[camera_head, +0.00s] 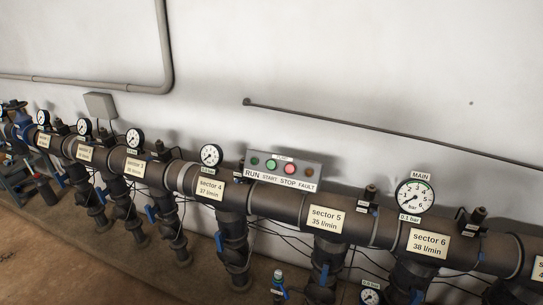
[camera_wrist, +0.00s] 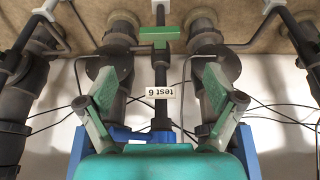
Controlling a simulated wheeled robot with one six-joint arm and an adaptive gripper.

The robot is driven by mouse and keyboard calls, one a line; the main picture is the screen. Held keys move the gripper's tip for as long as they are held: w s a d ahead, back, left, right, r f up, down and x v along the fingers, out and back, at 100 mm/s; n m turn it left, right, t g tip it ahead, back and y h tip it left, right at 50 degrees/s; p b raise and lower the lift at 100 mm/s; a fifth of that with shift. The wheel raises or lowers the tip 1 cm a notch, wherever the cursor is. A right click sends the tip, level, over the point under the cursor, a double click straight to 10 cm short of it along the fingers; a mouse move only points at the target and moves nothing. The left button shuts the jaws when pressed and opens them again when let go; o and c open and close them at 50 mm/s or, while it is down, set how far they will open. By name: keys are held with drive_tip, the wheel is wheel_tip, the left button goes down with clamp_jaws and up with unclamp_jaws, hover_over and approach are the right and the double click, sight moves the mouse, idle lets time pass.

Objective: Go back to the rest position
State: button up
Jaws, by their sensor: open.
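My gripper (camera_wrist: 160,86) shows in the wrist view with its two green-padded fingers spread apart, open. Nothing is gripped. A thin dark pipe with an upside-down "test 6" tag (camera_wrist: 160,95) shows between the fingers; I cannot tell how far off it is. A blue lever (camera_wrist: 130,135) is near the gripper's green body, and a green fitting (camera_wrist: 155,38) is farther up the pipe. My gripper and arm do not show in the head view.
In the head view the dark manifold pipe (camera_head: 268,202) runs along the white wall, with blue-handled valves below. A control box (camera_head: 283,170), the MAIN gauge (camera_head: 415,196) and the sector 6 label (camera_head: 428,243) are on it. In the wrist view, thick pipes (camera_wrist: 205,60) and loose cables surround the gripper.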

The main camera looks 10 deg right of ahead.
drive_tip(key=s+a+r+n+t, duration=0.2)
drive_tip(key=s+a+r+t, duration=0.15)
drive_tip(key=s+a, duration=0.4)
drive_tip(key=s+a+r+n+t, duration=0.2)
drive_tip(key=s+a+r, duration=0.35)
drive_tip(key=s, duration=0.35)
drive_tip(key=s+a+r+n+t+y, duration=0.1)
drive_tip(key=s+r, duration=0.5)
drive_tip(key=r, duration=0.6)
drive_tip(key=s+a+r+n+t+y, duration=0.1)
drive_tip(key=s+a+r+t, duration=0.3)
drive_tip(key=r, duration=0.8)
drive_tip(key=shift+s+a+n+y, duration=0.4)
drive_tip(key=shift+s, duration=0.75)
